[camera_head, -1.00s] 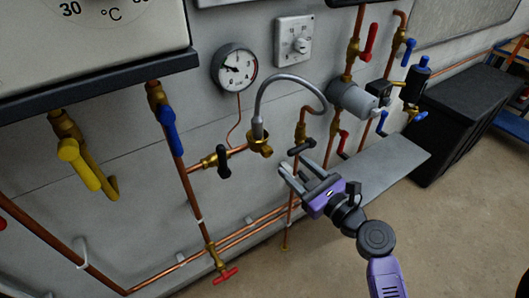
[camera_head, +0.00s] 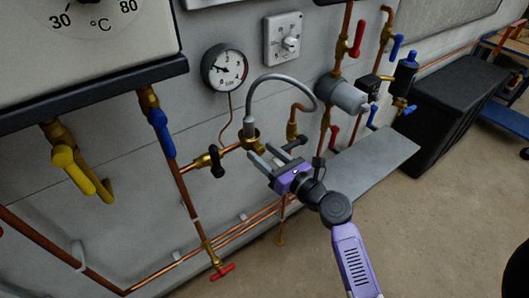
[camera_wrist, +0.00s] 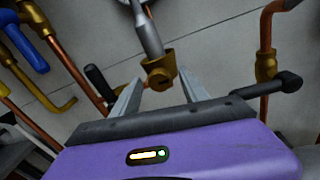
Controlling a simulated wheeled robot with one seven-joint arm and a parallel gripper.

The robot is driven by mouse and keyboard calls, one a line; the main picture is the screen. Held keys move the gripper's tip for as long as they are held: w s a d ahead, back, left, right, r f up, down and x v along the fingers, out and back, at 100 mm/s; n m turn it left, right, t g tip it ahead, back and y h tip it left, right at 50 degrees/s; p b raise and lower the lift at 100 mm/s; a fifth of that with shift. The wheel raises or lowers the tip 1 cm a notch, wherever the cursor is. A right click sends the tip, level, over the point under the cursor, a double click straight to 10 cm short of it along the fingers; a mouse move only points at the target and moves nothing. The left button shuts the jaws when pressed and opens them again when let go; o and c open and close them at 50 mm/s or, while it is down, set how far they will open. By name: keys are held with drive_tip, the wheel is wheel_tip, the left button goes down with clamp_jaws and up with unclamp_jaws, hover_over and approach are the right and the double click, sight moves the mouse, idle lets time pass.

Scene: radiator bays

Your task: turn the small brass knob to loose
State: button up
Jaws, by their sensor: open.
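A brass fitting (camera_head: 250,138) sits on the copper pipe at the lower end of a grey curved hose. In the wrist view this brass fitting (camera_wrist: 158,64) bears a small round brass knob (camera_wrist: 160,79) low on its front. My gripper (camera_head: 258,149) is open and empty, its fingertips just in front of and below the fitting. In the wrist view the two fingers of my gripper (camera_wrist: 161,80) spread to either side of the knob, with nothing between them. I cannot tell whether they touch it. In the head view the knob is too small to make out.
A black-handled valve (camera_head: 216,161) is close left of the fitting; another black handle (camera_wrist: 283,82) is to its right. A pressure gauge (camera_head: 225,67) hangs above. A grey ledge (camera_head: 372,158) and black box (camera_head: 452,105) stand to the right. Floor in front is open.

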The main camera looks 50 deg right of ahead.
clamp_jaws()
